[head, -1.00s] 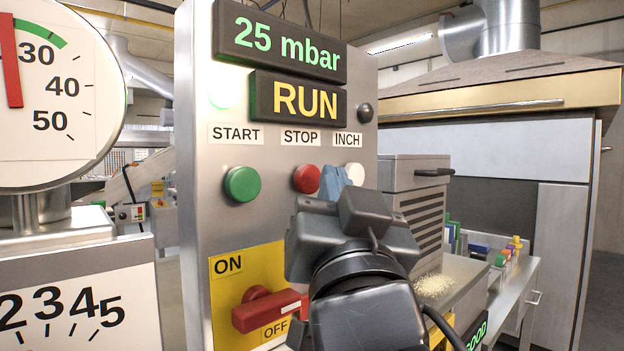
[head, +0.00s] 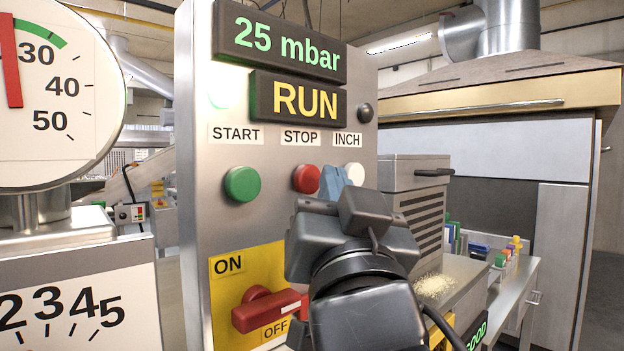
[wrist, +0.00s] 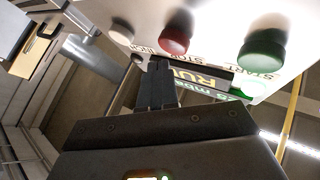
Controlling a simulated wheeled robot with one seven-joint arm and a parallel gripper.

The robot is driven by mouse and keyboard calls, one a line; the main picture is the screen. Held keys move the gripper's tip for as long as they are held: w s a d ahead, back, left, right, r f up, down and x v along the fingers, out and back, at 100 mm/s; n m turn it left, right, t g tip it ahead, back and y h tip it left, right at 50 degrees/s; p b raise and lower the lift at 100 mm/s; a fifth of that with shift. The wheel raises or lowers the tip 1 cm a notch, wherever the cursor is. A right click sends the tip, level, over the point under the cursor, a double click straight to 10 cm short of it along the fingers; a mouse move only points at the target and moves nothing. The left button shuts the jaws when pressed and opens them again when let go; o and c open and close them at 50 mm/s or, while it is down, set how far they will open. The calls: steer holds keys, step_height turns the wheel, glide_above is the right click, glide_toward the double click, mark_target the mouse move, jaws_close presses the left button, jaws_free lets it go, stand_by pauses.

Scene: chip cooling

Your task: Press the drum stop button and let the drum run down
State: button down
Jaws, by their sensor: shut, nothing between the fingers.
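The red STOP button (head: 307,179) sits on the grey control panel (head: 196,215) between the green START button (head: 242,184) and the white INCH button (head: 355,174). The display under the pressure readout reads RUN (head: 305,101). My gripper (head: 335,182) is shut and empty, its blue fingertips just right of the red button in the head view. In the wrist view the shut fingers (wrist: 158,84) point toward the panel, and the red button (wrist: 176,32) stands beyond the tips. A gap shows there between tips and button.
A red rotary switch (head: 268,310) on a yellow ON/OFF plate is below the buttons. The pressure display (head: 280,42) reads 25 mbar. A round dial gauge (head: 60,130) stands at left. A bench with small coloured items (head: 510,250) is at right.

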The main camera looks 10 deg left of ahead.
steer(key=shift+w+a, duration=0.1)
steer(key=shift+w+a+b, duration=0.15)
steer(key=shift+a+b, duration=0.1)
steer(key=shift+b, duration=0.05)
steer(key=shift+w+a, duration=0.3)
steer(key=shift+a, duration=0.05)
stand_by(0.9)
steer(key=shift+s+d, duration=0.1)
steer(key=shift+d, duration=0.05)
steer(key=shift+s+d, duration=0.45)
steer(key=shift+d, duration=0.1)
steer(key=shift+d, duration=0.1)
steer(key=s+d, duration=0.1)
steer(key=d, duration=0.1)
steer(key=s+d+p, duration=0.1)
steer(key=s, duration=0.1)
steer(key=shift+d, duration=0.4)
stand_by(0.7)
